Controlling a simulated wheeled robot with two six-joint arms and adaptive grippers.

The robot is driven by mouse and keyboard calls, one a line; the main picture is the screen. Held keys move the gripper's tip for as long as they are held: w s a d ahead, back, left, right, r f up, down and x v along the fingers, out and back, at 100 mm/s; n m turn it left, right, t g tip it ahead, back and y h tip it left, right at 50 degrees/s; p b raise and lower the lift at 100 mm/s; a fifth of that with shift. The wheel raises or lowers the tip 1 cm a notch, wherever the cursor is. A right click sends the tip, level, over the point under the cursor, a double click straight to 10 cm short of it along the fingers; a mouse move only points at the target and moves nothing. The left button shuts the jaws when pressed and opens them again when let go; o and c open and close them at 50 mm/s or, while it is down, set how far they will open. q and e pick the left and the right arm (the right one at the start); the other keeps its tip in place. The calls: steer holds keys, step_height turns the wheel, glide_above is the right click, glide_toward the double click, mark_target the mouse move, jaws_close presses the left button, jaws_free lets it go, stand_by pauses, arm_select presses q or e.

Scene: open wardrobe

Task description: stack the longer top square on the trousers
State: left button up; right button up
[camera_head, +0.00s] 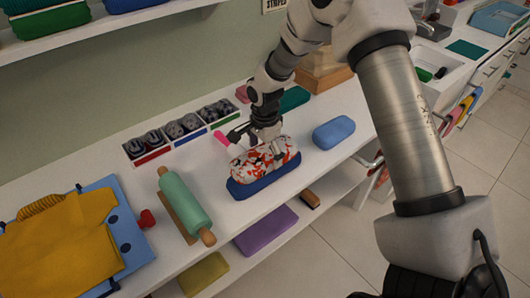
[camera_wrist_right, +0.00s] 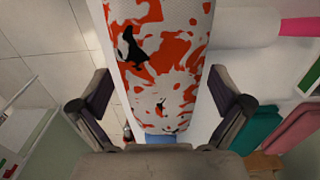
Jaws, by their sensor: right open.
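The longer top square, a white folded bundle with red and black blotches (camera_head: 262,160), lies lengthwise on top of the dark blue folded trousers (camera_head: 262,185) on the white shelf. The trousers' edge shows along its front. My right gripper (camera_head: 257,146) is at the patterned top, coming from above. In the right wrist view the open fingers (camera_wrist_right: 160,108) stand on either side of the patterned top (camera_wrist_right: 165,60), with gaps between them and the cloth. My left gripper is not in view.
A lighter blue folded piece (camera_head: 334,132) lies to the right. A green roller (camera_head: 185,203) lies left, beside a yellow garment (camera_head: 60,245) on a blue board. Compartments with dark rolled items (camera_head: 180,127) stand behind. A lower shelf holds a purple folded piece (camera_head: 265,232).

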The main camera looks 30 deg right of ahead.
mark_target(265, 152)
step_height(265, 152, up, 9)
steer(key=p, duration=0.8)
steer(key=shift+r, duration=0.15)
